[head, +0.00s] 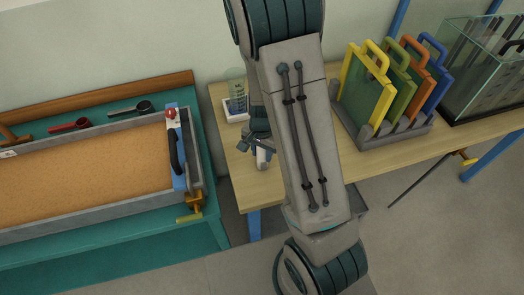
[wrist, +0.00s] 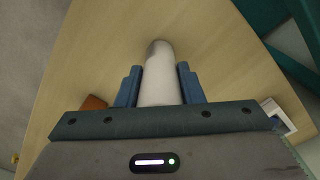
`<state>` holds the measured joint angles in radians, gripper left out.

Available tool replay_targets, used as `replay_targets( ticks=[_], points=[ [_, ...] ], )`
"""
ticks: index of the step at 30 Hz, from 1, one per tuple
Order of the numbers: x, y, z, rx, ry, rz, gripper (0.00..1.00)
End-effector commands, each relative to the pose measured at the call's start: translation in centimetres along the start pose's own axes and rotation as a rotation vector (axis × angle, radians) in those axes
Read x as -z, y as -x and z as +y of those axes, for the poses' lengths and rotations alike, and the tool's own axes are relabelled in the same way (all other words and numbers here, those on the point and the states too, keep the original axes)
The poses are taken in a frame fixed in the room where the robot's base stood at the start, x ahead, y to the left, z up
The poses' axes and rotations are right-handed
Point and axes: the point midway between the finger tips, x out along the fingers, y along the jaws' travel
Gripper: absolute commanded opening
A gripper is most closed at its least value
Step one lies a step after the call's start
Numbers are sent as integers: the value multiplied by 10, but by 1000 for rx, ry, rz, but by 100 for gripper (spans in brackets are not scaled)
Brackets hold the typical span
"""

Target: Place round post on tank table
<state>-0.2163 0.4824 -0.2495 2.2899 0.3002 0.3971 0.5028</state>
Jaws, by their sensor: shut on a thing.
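The round post (wrist: 159,78) is a pale, whitish cylinder with a rounded, greyer far end. My gripper (wrist: 160,71) is shut on it, with one blue-grey finger on each side. In the head view my gripper (head: 257,143) is over the left part of the tank table (head: 225,155), a pale wood top on blue legs. The post (head: 263,158) shows just below the fingers, partly hidden by my gripper and arm. I cannot tell whether its end touches the tabletop.
A rack (head: 385,135) of coloured handled panels and a glass tank (head: 487,68) stand on the table to the right. A clear beaker (head: 237,92) on a white base is behind my gripper. A teal bench with a sand-coloured flume (head: 85,180) is at left.

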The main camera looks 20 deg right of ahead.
Motion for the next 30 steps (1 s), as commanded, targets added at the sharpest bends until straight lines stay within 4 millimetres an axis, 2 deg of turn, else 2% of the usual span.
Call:
replay_targets(
  ticks=[10,11,13,23,26,30],
  points=[
    [0,-5,0,0,1,0,6],
    [0,-4,0,0,1,0,37],
    [0,-3,0,0,1,0,56],
    [0,-1,0,0,1,0,56],
    [0,5,-1,2,2,2,56],
    [0,27,-1,4,3,3,56]
  ],
)
